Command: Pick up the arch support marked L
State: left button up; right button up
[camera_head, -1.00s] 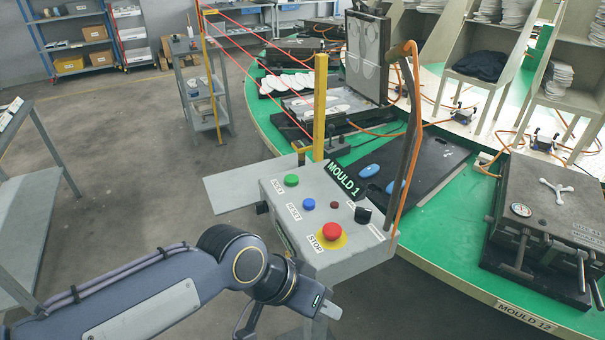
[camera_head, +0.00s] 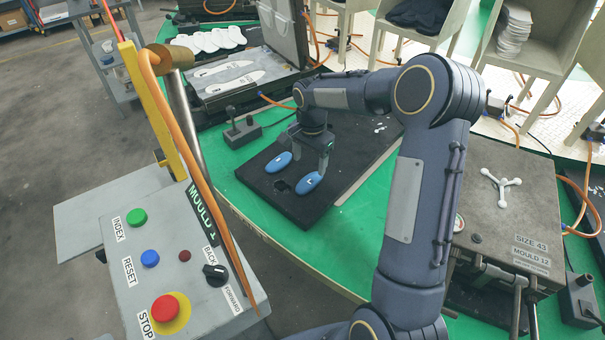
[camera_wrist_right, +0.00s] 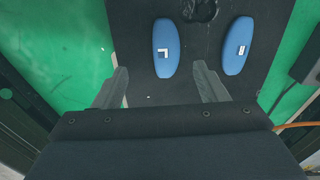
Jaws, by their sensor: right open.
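The arch support marked L (camera_head: 308,182) is a blue oval pad with a white L label. It lies on the black mould plate (camera_head: 345,180), and it also shows in the right wrist view (camera_wrist_right: 165,60). A second blue support (camera_head: 278,162), with a different label (camera_wrist_right: 239,48), lies beside it. My right gripper (camera_head: 311,160) is open and empty above the plate. In the right wrist view, its fingers (camera_wrist_right: 161,70) are spread to either side of the L support's line, with the support just ahead of the tips. My left gripper is not in view.
A control box (camera_head: 120,260) with green, blue and red buttons stands at the front left, beside an orange cable and post. A closed mould (camera_head: 510,200) stands at the right. A joystick box (camera_head: 243,133) sits on the green carousel behind the plate.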

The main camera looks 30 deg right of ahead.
aim_at(305, 184)
jog(key=shift+w+f, duration=1)
jog(key=shift+f, duration=0.05)
jog(key=f, duration=0.2)
jog(key=f+p, duration=0.1)
jog(key=f, duration=0.1)
jog(key=s+f, duration=0.1)
jog(key=f, duration=0.1)
jog(key=shift+a+f, duration=0.1)
jog(key=shift+a, duration=0.25)
jog(key=shift+w+f, duration=0.1)
jog(key=shift+f, duration=0.4)
jog(key=c, duration=1.1)
